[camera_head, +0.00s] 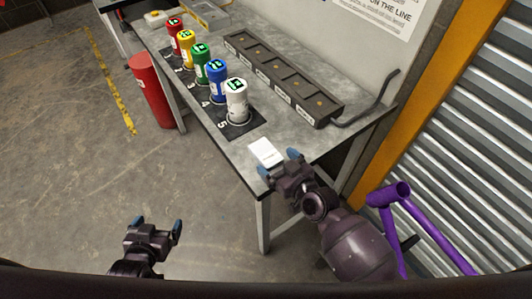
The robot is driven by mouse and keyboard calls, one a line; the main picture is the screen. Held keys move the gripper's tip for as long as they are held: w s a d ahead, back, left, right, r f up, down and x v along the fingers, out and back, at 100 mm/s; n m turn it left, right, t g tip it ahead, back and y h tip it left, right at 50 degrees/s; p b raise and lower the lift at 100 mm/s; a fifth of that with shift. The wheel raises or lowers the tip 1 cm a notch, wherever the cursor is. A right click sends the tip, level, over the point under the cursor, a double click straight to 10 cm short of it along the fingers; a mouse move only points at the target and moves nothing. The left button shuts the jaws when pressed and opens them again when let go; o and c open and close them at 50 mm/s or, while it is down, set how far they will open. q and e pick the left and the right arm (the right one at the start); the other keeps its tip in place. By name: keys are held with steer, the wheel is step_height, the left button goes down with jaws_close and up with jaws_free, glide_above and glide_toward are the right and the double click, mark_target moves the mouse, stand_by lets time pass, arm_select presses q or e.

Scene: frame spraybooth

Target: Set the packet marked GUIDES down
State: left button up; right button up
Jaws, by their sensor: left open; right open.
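A small white packet (266,152) lies flat on the grey table near its front right corner. Its marking is too small to read. My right gripper (279,163) is open, with its blue-tipped fingers at the near side of the packet, one to the left and one to the right. I cannot tell whether the fingers touch it. My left gripper (154,227) is open and empty, over the floor at the lower left, away from the table.
Several coloured spray cans (218,82) stand on a dark numbered mat (248,130). A long dark compartment tray (285,80) lies behind them. A red cylinder (152,92) stands on the floor left of the table. A purple frame (420,215) is at the right.

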mark_target(266, 153)
steer(key=shift+x, duration=2.25)
steer(key=shift+a+r, duration=0.1)
steer(key=shift+r, duration=0.1)
steer(key=c, duration=1.1)
steer(key=shift+r, duration=0.1)
